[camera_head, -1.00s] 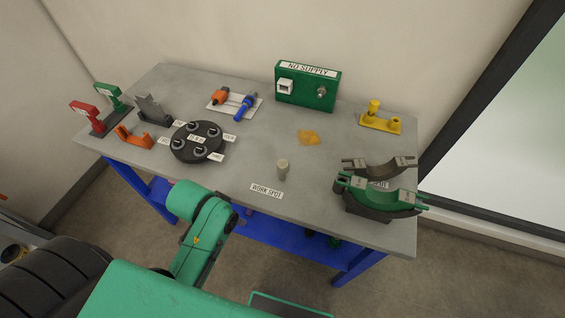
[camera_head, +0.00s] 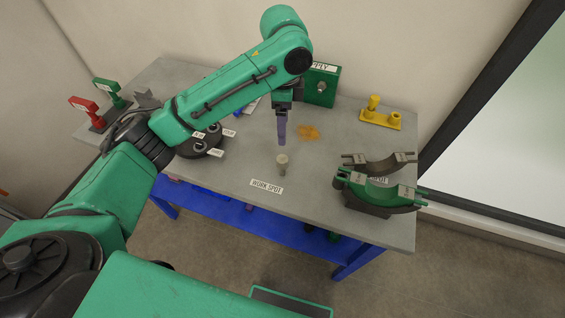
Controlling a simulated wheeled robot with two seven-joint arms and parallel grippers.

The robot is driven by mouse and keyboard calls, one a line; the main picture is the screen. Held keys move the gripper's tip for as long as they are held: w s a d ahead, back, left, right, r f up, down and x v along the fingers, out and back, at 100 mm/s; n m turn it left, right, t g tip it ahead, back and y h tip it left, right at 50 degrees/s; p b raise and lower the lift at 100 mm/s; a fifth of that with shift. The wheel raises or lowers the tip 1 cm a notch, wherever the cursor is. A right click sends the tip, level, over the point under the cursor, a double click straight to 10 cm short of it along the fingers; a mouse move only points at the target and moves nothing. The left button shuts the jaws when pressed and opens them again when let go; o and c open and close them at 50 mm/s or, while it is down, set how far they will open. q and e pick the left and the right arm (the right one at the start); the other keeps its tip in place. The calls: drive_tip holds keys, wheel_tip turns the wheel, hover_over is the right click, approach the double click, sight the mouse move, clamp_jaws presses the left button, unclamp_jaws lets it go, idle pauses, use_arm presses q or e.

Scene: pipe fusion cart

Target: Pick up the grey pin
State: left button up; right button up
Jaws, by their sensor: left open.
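The grey pin (camera_head: 282,164) is a short, pale grey cylinder with a wider top. It stands upright on the grey table behind the "WORK SPOT" label, in the head view. My left gripper (camera_head: 282,141) points down above and just behind the pin in the picture, with its purple-grey fingers seen edge-on. The fingers look apart from the pin, and nothing shows between them. My right gripper is out of view.
A green and dark clamp (camera_head: 380,193) stands at the table's right. A yellow fixture (camera_head: 380,119) sits at the back right, and an orange patch (camera_head: 308,132) lies right of my fingers.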

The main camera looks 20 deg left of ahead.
sight(282, 159)
use_arm(q)
drive_tip(key=f+p, duration=0.1)
drive_tip(key=f, duration=0.3)
drive_tip(key=f+p, duration=0.1)
drive_tip(key=f, duration=0.3)
drive_tip(key=f+p, duration=0.2)
drive_tip(key=f, duration=0.3)
drive_tip(key=shift+s+f, duration=0.1)
drive_tip(key=shift+s, duration=0.15)
drive_tip(key=shift+f, duration=0.45)
clamp_jaws()
